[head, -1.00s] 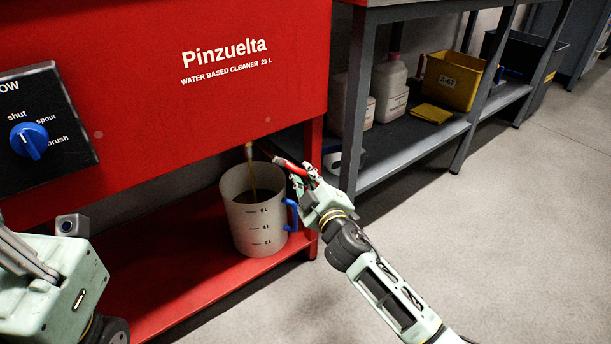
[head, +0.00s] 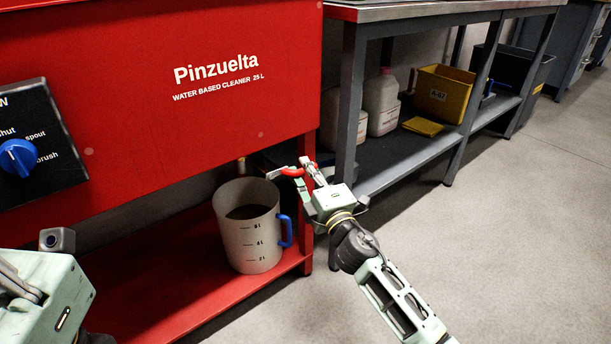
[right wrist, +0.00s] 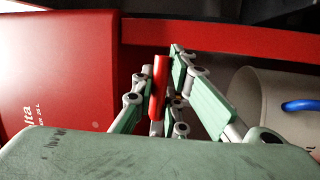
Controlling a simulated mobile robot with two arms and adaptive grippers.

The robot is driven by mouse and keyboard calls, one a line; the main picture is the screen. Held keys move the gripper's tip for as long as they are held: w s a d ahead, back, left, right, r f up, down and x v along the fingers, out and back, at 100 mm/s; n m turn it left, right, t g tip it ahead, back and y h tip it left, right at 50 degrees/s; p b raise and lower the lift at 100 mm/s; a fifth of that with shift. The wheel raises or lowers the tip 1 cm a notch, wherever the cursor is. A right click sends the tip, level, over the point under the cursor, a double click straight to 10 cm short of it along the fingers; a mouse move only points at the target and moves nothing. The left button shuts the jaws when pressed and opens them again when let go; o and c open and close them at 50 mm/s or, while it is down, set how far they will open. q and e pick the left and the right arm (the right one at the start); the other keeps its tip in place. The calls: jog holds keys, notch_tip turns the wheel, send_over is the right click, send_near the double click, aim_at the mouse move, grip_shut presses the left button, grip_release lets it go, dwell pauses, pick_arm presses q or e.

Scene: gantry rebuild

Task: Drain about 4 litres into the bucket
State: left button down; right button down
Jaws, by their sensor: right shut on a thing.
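The bucket (head: 248,240) is a pale jug with a blue handle and litre marks, standing upright on the red lower shelf. Dark liquid (head: 247,212) lies inside; its exact level against the marks cannot be read from this angle. The spout (head: 241,166) hangs under the red Pinzuelta tank (head: 250,125), above the bucket, with no stream visible. My right gripper (head: 300,172) is shut on the red lever (head: 291,171), right of the spout; the lever also shows between the fingers in the right wrist view (right wrist: 159,85). My left gripper (head: 20,282) is partly in view at lower left, its fingertips unclear.
A blue selector knob (head: 17,157) sits on a black panel at left. To the right, a grey bench (head: 350,110) holds white jugs (head: 382,103) and a yellow bin (head: 444,92) on its lower shelf. The floor in front is clear.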

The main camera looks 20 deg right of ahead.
jog(key=shift+r+n, duration=0.4)
jog(key=shift+r, duration=0.2)
jog(key=c, duration=1.8)
grip_release()
jog(key=shift+o, duration=0.2)
jog(key=shift+f, duration=0.15)
jog(key=shift+s+f, duration=0.15)
jog(key=shift+s, duration=0.05)
jog(key=v, duration=1.1)
jog(key=shift+s, duration=0.3)
jog(key=shift+d+f, duration=0.1)
jog(key=shift+f, duration=0.05)
